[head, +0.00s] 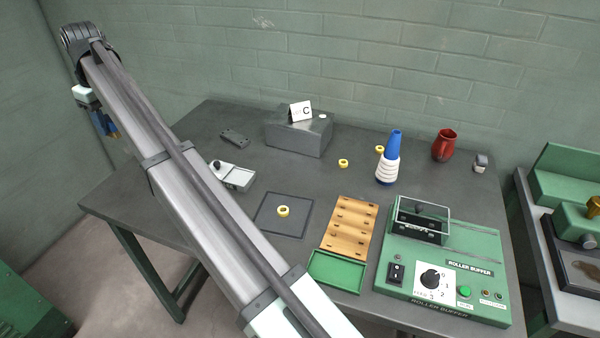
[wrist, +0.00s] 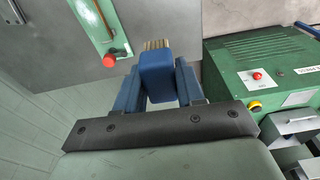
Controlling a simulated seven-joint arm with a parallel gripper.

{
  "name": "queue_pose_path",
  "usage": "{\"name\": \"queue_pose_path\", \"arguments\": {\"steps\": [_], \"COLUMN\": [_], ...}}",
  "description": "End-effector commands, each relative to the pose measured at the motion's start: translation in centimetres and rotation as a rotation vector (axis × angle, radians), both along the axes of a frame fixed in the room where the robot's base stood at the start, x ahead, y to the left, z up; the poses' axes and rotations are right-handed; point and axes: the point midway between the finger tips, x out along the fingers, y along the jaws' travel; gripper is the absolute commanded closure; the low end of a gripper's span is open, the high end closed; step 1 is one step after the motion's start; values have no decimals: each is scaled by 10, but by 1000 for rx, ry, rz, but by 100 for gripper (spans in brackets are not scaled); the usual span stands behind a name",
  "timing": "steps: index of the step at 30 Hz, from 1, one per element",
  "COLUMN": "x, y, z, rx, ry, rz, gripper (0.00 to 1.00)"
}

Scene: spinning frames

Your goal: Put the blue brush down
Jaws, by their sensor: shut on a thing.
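The blue brush (wrist: 157,66) is between the two dark blue fingers of my gripper (wrist: 157,84) in the wrist view. Its blue block faces the camera and its pale bristles point away, at the top. My gripper is shut on it. In the head view my gripper (head: 104,122) is at the far left, beyond the left end of the grey table (head: 130,195) in the picture. My arm hides much of it there, and I cannot tell brush from fingers.
The table holds a green roller buffer (head: 450,265), wooden rack (head: 350,228), green tray (head: 335,270), dark mat (head: 268,222), blue-and-white cone (head: 388,160), red mug (head: 445,145) and grey block (head: 297,137). A green machine (wrist: 235,60) with a red button is at right in the wrist view.

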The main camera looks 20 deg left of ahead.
Motion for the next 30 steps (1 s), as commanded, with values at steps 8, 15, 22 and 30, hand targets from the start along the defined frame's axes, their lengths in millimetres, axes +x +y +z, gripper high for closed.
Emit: {"name": "queue_pose_path", "arguments": {"steps": [8, 15, 22, 30], "x": [63, 134, 195, 251], "y": [-56, -131, -212, -311], "z": [1, 3, 5, 6], "rx": [0, -1, -1, -2], "ry": [0, 0, -2, -1], "rz": [-109, -248, -387, -549], "gripper": [92, 92, 92, 92]}}
